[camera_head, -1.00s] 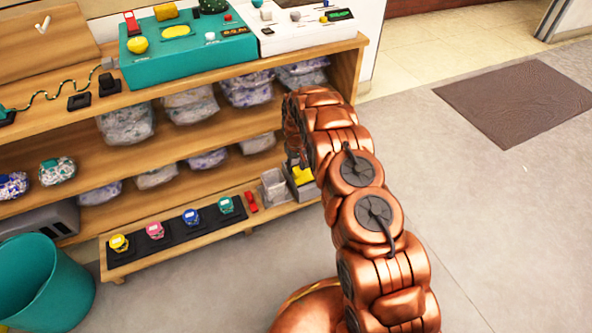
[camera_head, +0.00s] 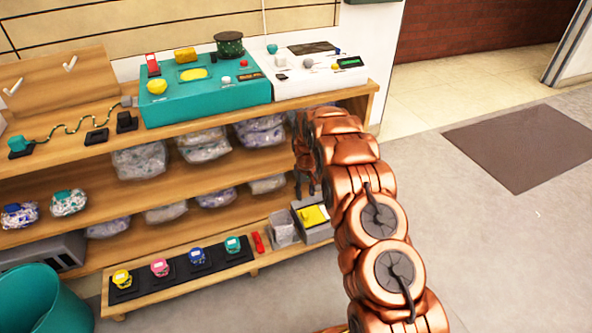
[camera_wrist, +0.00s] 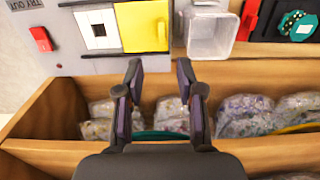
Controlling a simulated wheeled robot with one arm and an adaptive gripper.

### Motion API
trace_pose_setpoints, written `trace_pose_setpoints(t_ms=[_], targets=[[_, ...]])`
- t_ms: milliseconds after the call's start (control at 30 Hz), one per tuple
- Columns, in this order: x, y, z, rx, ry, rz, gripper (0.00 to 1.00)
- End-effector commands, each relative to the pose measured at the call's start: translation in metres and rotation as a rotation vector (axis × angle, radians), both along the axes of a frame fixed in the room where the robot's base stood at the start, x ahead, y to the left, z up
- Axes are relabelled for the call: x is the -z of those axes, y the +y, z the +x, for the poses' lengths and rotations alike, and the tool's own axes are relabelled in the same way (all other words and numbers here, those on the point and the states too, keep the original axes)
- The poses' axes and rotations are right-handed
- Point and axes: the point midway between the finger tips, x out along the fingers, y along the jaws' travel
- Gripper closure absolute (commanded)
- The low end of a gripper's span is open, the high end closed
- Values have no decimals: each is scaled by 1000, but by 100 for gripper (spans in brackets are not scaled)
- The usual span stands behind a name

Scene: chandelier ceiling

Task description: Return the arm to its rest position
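My copper-coloured arm (camera_head: 372,215) rises from the bottom right of the head view and bends over at the top, in front of the wooden shelf. My gripper (camera_wrist: 160,72) shows in the wrist view with its two dark fingers apart and nothing between them. In the head view the gripper hangs down (camera_head: 305,190) at the right end of the shelf, above a grey box with a yellow panel (camera_head: 313,215). That yellow panel also shows just beyond the fingertips in the wrist view (camera_wrist: 145,25). I cannot tell its exact distance from the fingers.
The wooden shelf (camera_head: 85,182) holds several plastic bags. A teal console (camera_head: 205,97) and a white console (camera_head: 318,75) stand on top. A clear bin (camera_head: 284,229) is beside the grey box. A teal bucket (camera_head: 40,300) stands front left. Floor to the right (camera_head: 480,240) is clear.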

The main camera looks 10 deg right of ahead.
Motion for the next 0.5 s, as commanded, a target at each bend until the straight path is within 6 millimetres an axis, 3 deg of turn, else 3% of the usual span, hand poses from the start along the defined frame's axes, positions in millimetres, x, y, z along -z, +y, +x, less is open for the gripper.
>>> trace_pose_setpoints(t_ms=[167, 267, 367, 500], targets=[[-3, 0, 0, 0, 0, 0, 62], [-20, 1, -3, 1, 0, 1, 62], [-52, 4, -11, 4, 6, 4, 62], [-112, 8, -29, 12, 12, 7, 62]])
